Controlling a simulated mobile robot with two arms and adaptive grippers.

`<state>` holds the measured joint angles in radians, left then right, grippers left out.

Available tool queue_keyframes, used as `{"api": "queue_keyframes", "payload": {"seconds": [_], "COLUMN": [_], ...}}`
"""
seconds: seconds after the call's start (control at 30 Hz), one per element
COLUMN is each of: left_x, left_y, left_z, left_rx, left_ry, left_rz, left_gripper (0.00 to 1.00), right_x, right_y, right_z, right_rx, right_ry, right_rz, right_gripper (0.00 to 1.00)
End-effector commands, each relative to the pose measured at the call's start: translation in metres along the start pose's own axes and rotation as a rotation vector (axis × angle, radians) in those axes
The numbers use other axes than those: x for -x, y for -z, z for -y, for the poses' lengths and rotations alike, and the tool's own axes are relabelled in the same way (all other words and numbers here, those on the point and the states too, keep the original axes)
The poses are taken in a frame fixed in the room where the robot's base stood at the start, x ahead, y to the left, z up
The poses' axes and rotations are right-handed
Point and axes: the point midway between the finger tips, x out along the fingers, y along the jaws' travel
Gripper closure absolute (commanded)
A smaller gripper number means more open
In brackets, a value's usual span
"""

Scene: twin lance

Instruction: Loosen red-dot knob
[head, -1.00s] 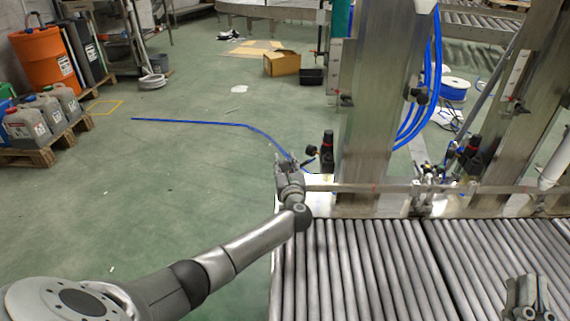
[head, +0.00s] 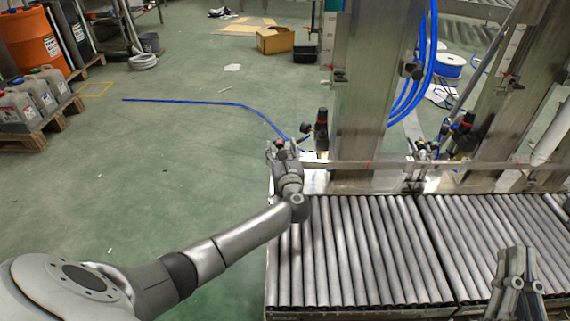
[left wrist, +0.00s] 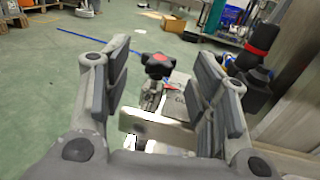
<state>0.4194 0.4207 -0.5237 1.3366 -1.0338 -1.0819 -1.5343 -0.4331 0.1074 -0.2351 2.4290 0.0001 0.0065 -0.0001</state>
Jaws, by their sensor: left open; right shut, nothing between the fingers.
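The red-dot knob (left wrist: 158,65), a dark lobed knob with a red centre, stands on a clamp at the end of the metal rail. In the left wrist view it sits beyond and between the finger pads, with room on both sides. My left gripper (left wrist: 158,88) is open and touches nothing that I can see. In the head view, the knob (head: 280,145) shows small between the fingertips of my left gripper (head: 283,149). My right gripper (head: 517,262) is shut and empty above the rollers at the lower right.
A black regulator with a red band (left wrist: 257,50) stands right of the left gripper. The metal rail (head: 380,164) runs behind the roller conveyor (head: 350,250). Steel posts (head: 370,90) and blue hoses rise behind it. Green floor to the left is open.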

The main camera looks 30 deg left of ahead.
Motion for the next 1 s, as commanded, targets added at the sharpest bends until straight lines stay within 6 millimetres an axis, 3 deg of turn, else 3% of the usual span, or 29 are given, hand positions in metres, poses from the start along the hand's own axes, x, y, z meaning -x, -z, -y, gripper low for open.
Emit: {"api": "queue_keyframes", "payload": {"seconds": [0.2, 0.4, 1.0], "left_x": [0.043, 0.068, 0.074], "left_y": [0.001, 0.0, 0.0], "left_z": [0.0, 0.0, 0.0], "left_rx": [0.001, 0.0, 0.0], "left_ry": [0.002, 0.001, 0.0], "left_rz": [-0.003, -0.001, 0.0], "left_gripper": [0.46, 0.46, 0.46], "right_x": [0.0, 0.0, 0.0], "right_y": [0.0, 0.0, 0.0], "right_z": [0.0, 0.0, 0.0], "right_rx": [0.0, 0.0, 0.0], "right_ry": [0.0, 0.0, 0.0], "right_rz": [0.0, 0.0, -0.001], "right_gripper": [1.0, 1.0, 1.0]}}
